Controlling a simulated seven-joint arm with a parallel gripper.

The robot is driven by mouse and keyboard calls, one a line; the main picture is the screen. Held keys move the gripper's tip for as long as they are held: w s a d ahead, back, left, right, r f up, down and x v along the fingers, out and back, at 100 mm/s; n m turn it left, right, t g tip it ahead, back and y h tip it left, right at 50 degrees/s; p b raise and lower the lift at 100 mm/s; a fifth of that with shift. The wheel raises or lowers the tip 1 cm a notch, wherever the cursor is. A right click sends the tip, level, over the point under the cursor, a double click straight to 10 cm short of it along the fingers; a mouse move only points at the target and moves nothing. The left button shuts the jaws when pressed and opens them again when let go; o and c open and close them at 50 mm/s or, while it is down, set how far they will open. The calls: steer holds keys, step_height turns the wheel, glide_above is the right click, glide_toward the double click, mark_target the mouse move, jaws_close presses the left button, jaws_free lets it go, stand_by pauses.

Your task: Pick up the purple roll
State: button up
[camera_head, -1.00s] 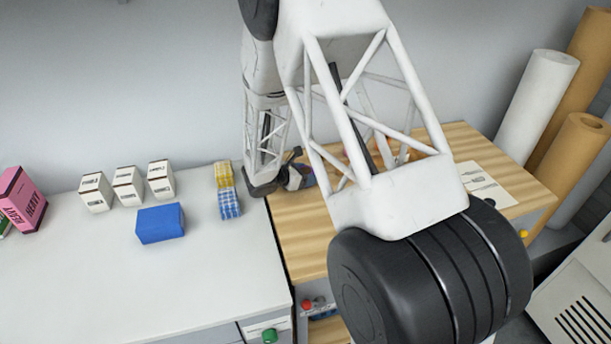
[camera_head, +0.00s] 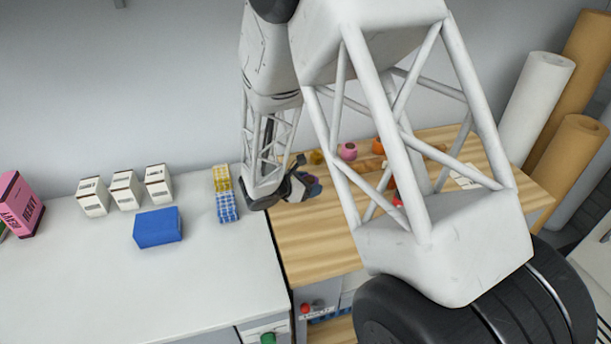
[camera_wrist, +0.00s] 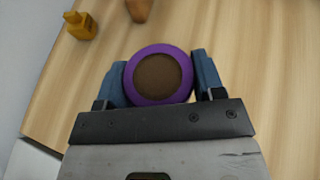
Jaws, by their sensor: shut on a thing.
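The purple roll (camera_wrist: 158,76) has a purple outer ring and a brown round core, and its flat end faces the wrist camera. My gripper (camera_wrist: 160,80) is shut on it, with one blue finger against each side. In the head view my gripper (camera_head: 306,184) is over the left part of the wooden worktop (camera_head: 310,235). The roll is mostly hidden there behind the fingers. I cannot tell whether it touches the worktop.
A pink roll (camera_head: 347,151) and an orange thing (camera_head: 377,146) lie behind my arm, which hides much of the worktop. A yellow block (camera_wrist: 81,25) is near the roll. A blue block (camera_head: 158,227) and white boxes (camera_head: 93,197) stand on the left counter.

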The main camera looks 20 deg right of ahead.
steer(key=s, duration=0.8)
steer(key=shift+a+r, duration=0.3)
steer(key=shift+r, duration=0.05)
